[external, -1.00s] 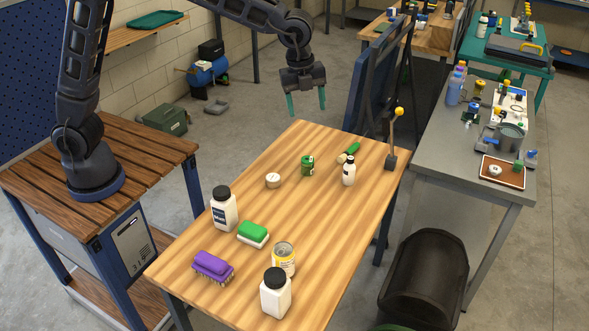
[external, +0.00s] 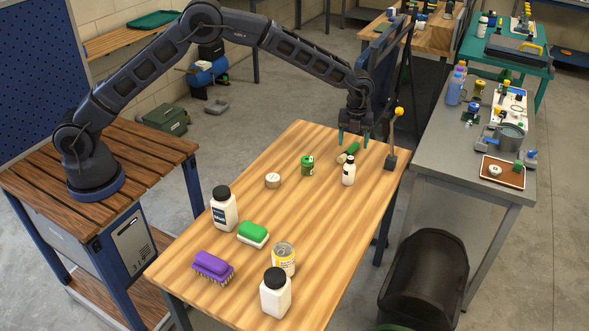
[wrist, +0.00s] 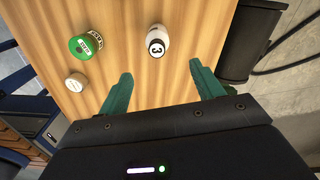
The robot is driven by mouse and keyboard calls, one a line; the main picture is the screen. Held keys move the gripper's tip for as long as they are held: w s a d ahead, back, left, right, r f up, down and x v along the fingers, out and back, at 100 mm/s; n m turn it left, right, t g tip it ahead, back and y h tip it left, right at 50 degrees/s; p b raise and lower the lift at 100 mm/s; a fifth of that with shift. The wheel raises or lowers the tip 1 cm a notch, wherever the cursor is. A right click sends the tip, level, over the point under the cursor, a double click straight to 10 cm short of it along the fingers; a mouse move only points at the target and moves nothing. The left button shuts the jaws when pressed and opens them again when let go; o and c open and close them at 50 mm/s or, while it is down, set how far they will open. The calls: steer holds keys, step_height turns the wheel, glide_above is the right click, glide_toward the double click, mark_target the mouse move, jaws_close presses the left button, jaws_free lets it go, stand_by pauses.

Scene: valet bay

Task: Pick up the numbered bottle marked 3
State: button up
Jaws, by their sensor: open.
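My gripper (external: 353,140) is open and empty, above and behind the bottle near the table's far edge. In the wrist view, my gripper's two green fingers (wrist: 161,70) are spread apart, and the bottle appears beyond the gap between their tips, not touching them.
A green can (external: 307,166) and a pale round item (external: 273,181) stand left of the bottle. A yellow-topped stick on a dark base (external: 390,160) stands to the right. Brushes and larger containers occupy the table's front.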

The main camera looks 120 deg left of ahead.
mark_target(351, 158)
step_height(351, 158, down, 6)
steer(key=shift+a+r, duration=0.1)
steer(key=shift+r, duration=0.1)
steer(key=shift+s+a+f, duration=0.1)
steer(key=shift+s+f, duration=0.05)
steer(key=shift+f, duration=1.25)
steer(key=shift+s+a+f, duration=0.1)
steer(key=shift+f, duration=1.25)
steer(key=c, duration=1.2)
